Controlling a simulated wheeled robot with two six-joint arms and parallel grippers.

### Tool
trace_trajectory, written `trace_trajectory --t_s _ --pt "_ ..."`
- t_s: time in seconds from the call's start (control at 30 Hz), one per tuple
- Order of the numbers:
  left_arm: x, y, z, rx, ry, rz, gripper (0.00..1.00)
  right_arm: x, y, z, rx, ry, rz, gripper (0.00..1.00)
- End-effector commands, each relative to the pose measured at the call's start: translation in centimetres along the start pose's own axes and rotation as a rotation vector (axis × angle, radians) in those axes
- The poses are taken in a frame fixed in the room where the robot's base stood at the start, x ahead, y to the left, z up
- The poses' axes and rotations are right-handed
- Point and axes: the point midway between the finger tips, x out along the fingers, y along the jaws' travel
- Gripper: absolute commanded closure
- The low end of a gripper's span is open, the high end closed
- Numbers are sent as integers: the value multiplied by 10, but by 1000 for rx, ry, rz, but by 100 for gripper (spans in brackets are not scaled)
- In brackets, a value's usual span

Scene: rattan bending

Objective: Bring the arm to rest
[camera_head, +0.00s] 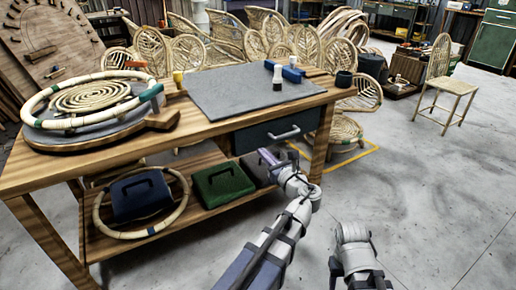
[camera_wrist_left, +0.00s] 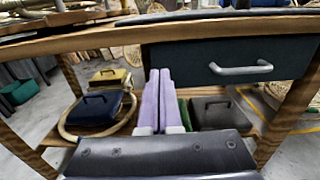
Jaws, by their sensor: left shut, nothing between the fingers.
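My left arm reaches up from the bottom of the head view. Its left gripper (camera_head: 266,156) is in front of the workbench (camera_head: 160,140), below and left of the drawer handle. In the left wrist view the two purple fingers of the left gripper (camera_wrist_left: 159,74) lie side by side, shut and empty, pointing at the bench's front. Part of my right arm (camera_head: 355,256) shows at the bottom of the head view, but its gripper is not seen.
The drawer (camera_head: 262,135) is closed; its handle (camera_wrist_left: 240,68) is just right of my fingers in the wrist view. A blue case (camera_head: 140,195) and a green case (camera_head: 222,185) sit on the lower shelf. Open floor (camera_head: 430,190) lies to the right.

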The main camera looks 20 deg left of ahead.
Motion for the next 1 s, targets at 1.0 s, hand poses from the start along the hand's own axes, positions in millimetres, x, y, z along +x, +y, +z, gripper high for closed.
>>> trace_trajectory --t_s 1.0 --pt "-172 46 -167 -1223 790 794 100 -21 2 1 2 -1 2 50"
